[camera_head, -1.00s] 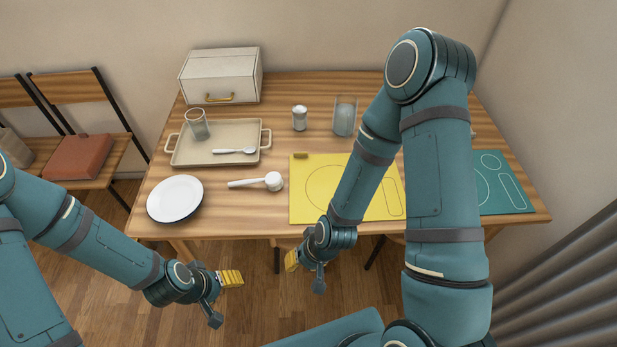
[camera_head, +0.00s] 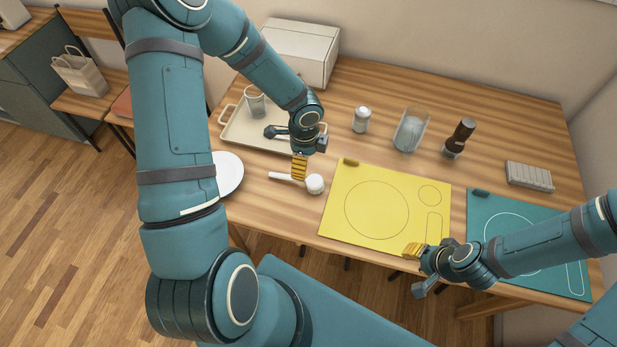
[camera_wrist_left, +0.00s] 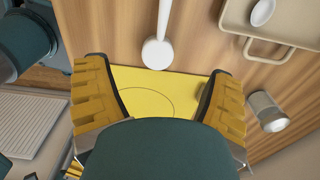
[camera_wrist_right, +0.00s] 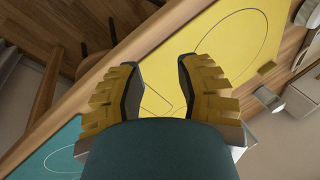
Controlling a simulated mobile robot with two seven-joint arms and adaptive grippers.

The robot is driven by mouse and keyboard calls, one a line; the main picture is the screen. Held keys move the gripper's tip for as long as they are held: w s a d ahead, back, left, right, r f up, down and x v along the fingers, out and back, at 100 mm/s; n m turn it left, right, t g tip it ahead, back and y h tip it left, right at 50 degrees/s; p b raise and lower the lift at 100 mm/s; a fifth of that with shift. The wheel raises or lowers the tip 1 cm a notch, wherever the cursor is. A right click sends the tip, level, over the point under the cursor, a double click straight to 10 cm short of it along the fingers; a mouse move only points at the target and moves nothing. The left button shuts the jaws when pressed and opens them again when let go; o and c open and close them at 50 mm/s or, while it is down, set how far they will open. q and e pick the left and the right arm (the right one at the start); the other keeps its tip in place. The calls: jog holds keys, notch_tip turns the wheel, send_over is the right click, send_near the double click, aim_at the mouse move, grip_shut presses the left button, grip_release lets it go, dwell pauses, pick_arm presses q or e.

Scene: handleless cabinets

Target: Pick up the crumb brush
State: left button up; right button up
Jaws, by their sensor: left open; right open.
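The only brush-like thing I see is a white long-handled piece with a round head (camera_head: 315,184), which I take for the crumb brush. It lies on the table between the plate and the yellow mat (camera_head: 340,220). My left gripper (camera_head: 299,167) is open and empty, above the brush and partly in front of it. In the left wrist view the brush (camera_wrist_left: 158,52) lies beyond the gap between the fingers, its head near the yellow mat. My right gripper (camera_head: 413,250) is open and empty over the yellow mat's front right corner.
A shaker (camera_head: 361,120), clear tumbler (camera_head: 410,132), dark mill (camera_head: 458,138) and ribbed block (camera_head: 530,176) stand behind the mats. A teal mat (camera_head: 500,215) is right.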

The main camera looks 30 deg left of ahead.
aim_at(306, 179)
pick_arm(q)
notch_tip(306, 179, down, 11)
jog(key=shift+w+b, duration=0.1)
jog(key=shift+b, duration=1)
grip_shut()
